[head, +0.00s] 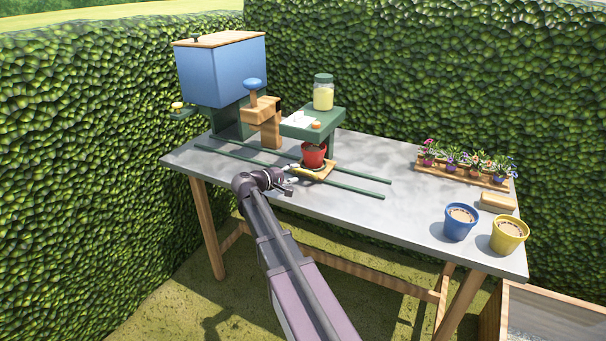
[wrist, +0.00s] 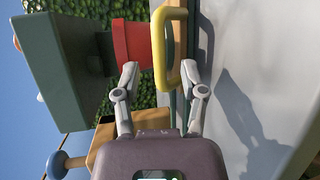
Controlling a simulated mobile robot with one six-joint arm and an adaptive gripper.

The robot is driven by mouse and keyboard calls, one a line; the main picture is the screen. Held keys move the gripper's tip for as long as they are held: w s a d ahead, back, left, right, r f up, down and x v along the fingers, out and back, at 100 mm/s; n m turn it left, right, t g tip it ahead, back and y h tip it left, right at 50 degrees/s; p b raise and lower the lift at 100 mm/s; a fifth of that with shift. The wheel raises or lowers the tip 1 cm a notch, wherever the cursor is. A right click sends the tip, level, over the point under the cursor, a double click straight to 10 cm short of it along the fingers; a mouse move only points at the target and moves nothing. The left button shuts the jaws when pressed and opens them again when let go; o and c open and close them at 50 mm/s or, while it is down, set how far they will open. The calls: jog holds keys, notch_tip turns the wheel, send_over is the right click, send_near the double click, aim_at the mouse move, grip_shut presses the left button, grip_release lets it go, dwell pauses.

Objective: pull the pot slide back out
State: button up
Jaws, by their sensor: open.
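The red pot (head: 313,158) stands upright on the wooden pot slide (head: 326,169), which sits between two green rails on the grey table. It is close to the green stand (head: 313,122), and its red side shows in the wrist view (wrist: 133,42). The slide has a yellow loop handle (wrist: 165,60) on its near side. My gripper (head: 291,180) is open at that handle. In the wrist view, my gripper's fingers (wrist: 163,82) stand on either side of the handle's near part, with gaps visible. Whether the fingers touch it is unclear.
Green rails (head: 355,189) run along the table (head: 400,215). A blue hopper (head: 222,72) and a wooden post with a blue knob (head: 254,84) stand left. A jar (head: 323,93) sits on the stand. Blue (head: 460,222) and yellow (head: 508,234) pots and a flower tray (head: 460,174) stand right.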

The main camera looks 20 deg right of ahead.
aim_at(301, 171)
jog(key=shift+b+x, duration=0.3)
jog(key=shift+x, duration=1.8)
grip_shut()
